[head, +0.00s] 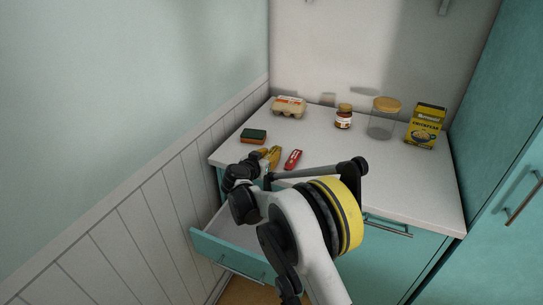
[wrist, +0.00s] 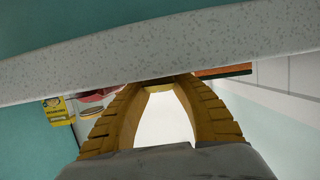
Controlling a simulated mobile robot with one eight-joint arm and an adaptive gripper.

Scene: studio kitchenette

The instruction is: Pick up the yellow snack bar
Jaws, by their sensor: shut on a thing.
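My gripper (head: 269,155) is at the front left edge of the counter. Its two ribbed yellow-orange fingers also show in the wrist view (wrist: 160,85). They are closed in on a small yellow piece at their tips, the yellow snack bar (wrist: 158,88). Only a short strip of the bar shows between the fingers. In the head view I cannot tell the bar apart from the yellow fingers. I cannot tell whether it is clear of the counter.
A red bar (head: 293,159) lies just right of my gripper. A sponge (head: 253,136), egg carton (head: 289,107), small jar (head: 343,117), glass canister (head: 383,120) and yellow box (head: 426,127) stand farther back on the counter (head: 400,180). An open drawer (head: 225,247) juts out below.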

